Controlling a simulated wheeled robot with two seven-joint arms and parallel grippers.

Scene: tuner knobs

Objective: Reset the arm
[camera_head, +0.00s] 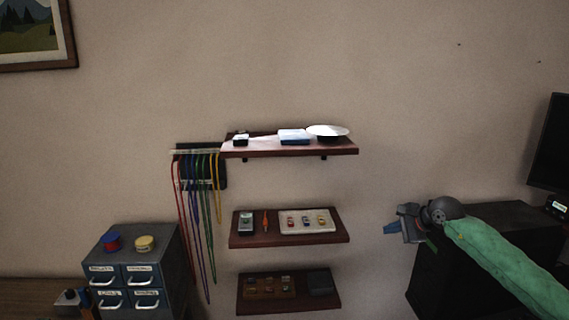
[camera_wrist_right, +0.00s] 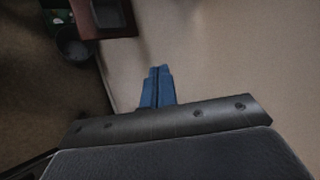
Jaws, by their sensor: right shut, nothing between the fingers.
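My right gripper (camera_head: 393,226) is in the head view, right of the shelves, at the end of my green-sleeved right arm. Its blue fingers point left, and clear wall lies between them and the middle shelf (camera_head: 290,239). In the right wrist view the blue fingers (camera_wrist_right: 157,80) are together, with nothing between them. My left gripper is in neither view.
Cords hang from a rack (camera_head: 203,152) beside the top shelf (camera_head: 290,151). A drawer cabinet (camera_head: 155,262) with two spools stands at lower left. A dark box (camera_head: 470,250) is behind my right arm; a monitor (camera_head: 555,150) is at the right edge.

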